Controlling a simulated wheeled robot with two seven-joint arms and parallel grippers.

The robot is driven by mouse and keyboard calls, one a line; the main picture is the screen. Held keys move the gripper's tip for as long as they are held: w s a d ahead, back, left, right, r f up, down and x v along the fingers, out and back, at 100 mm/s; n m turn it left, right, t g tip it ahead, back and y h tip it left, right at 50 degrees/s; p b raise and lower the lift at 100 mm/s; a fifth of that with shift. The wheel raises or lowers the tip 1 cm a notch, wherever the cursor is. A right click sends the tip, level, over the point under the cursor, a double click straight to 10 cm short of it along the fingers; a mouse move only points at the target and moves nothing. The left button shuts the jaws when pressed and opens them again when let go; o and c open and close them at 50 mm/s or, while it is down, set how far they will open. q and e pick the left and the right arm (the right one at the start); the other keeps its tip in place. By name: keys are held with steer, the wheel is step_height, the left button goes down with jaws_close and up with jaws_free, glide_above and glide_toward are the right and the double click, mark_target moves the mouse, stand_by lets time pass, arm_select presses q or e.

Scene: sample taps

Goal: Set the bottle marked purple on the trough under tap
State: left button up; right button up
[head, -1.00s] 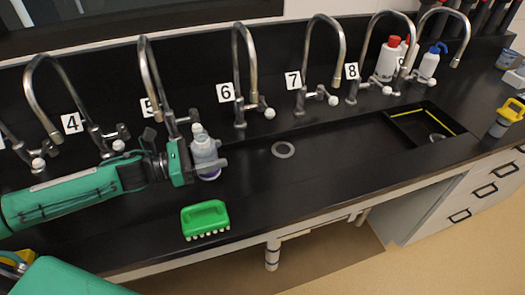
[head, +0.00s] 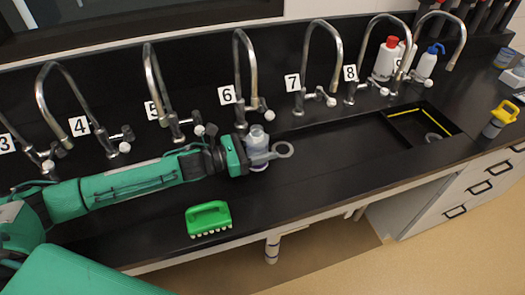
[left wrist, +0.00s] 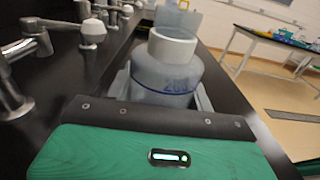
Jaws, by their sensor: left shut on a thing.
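The left wrist view shows the bottle (left wrist: 165,80) up close, with a white collar and blue markings. The fingers hide part of its sides. I cannot tell if its base touches the surface. The black trough (head: 345,150) stretches rightward along the bench. My right gripper is not in view.
Tap 7 (head: 327,60) and more numbered taps line the back. A green brush (head: 208,219) lies near the front edge. Red-capped (head: 385,62) and blue-capped (head: 428,64) bottles stand back right. A yellow-topped item (head: 503,115) is far right. The trough's middle looks clear.

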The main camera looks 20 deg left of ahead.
arm_select(q)
steer(key=shift+f, duration=1.25)
steer(key=o, duration=1)
steer(key=shift+f, duration=0.1)
steer(key=shift+s+a, duration=0.15)
steer(key=shift+a, duration=0.15)
steer(key=v, duration=0.3)
steer(key=shift+d+f+b, duration=0.1)
steer(key=shift+b, duration=0.3)
steer(key=b+v, duration=0.1)
steer(key=v, duration=0.6)
steer(key=shift+s+b, duration=0.15)
steer(key=shift+b, duration=0.25)
steer(key=shift+s+a+r, duration=0.25)
steer(key=shift+s+a, duration=0.1)
steer(key=shift+a, duration=0.3)
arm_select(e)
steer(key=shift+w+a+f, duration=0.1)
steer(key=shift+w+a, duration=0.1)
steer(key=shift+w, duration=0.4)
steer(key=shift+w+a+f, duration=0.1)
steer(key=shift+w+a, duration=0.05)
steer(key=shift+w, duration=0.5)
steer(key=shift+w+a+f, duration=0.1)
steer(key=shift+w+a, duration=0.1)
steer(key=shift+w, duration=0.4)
